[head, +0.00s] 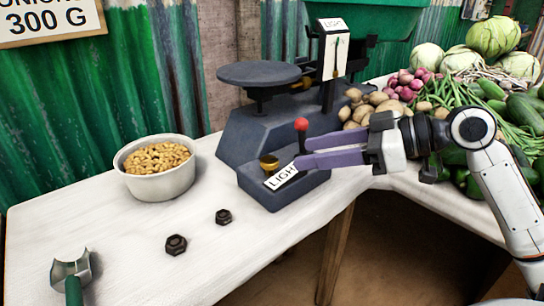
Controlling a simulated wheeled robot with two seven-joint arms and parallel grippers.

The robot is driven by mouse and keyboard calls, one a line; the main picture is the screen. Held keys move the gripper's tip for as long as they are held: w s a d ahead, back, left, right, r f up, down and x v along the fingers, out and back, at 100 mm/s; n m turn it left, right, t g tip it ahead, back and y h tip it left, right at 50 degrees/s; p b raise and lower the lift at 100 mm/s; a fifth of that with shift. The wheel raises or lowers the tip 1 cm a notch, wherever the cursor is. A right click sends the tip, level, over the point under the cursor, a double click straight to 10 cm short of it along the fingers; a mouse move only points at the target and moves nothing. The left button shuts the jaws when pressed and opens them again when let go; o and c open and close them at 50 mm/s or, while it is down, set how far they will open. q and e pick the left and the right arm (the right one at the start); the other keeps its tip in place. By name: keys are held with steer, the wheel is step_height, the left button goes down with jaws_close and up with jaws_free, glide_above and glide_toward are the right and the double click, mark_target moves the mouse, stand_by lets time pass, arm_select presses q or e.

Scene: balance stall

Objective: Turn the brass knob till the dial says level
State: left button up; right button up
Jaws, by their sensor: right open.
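The dark grey balance (240,135) stands on the white table, with a round flat pan (259,73) on its left. Its upright dial (334,58) has a white face with a thin needle; the small lettering at its top is hard to read. The brass knob (268,162) sits on the low front base, beside a white label (281,177) reading "LIGH", partly covered. My right gripper (301,152) comes in from the right with purple fingers apart and empty. Its fingertips are just right of the knob, with a visible gap. My left gripper is out of view.
A red-topped lever (301,126) rises close behind my right fingertips. A bowl of nuts (157,168), two dark hex nuts (176,244) and a green-handled scoop (72,272) are on the left. Potatoes (362,105) and other vegetables are heaped at right.

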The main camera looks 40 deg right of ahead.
mark_target(271, 160)
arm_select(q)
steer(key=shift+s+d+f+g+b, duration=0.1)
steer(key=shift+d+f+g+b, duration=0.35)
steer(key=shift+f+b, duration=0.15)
arm_select(e)
steer(key=x, duration=0.8)
steer(key=shift+a+f, duration=0.1)
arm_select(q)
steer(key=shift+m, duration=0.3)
